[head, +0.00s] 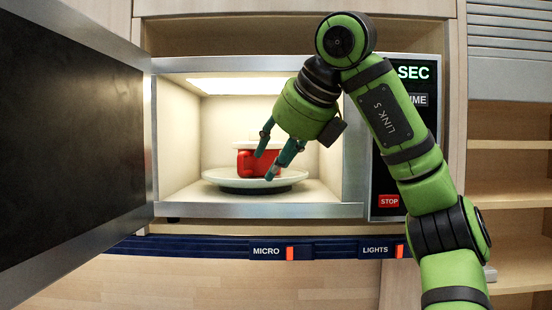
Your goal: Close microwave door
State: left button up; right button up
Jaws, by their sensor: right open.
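The microwave (258,211) stands in a wooden cabinet with its lit inside showing. Its door (70,140) is wide open, swung out to the left and toward me, with a dark panel and a grey metal frame. Inside, a red mug (246,164) stands on a pale round plate (218,176). My right gripper (266,166) is open in front of the opening, fingers pointing down and left. Its fingers cover part of the mug and plate in the picture; I cannot tell whether they touch. My right arm crosses in front of the control panel. My left gripper is not in view.
The control panel (388,183) with a red STOP button (389,201) is on the right, partly behind my arm. A blue strip (210,247) with MICRO and LIGHTS switches runs below. Open wooden shelves (510,195) are at the far right.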

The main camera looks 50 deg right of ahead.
aim_at(77, 181)
jog(key=k+j, duration=0.25)
jog(key=j, duration=0.15)
jog(key=k+j, duration=0.25)
jog(key=j, duration=0.15)
jog(key=k+j, duration=0.25)
jog(key=j, duration=0.2)
jog(key=k+j, duration=0.25)
jog(key=j, duration=0.15)
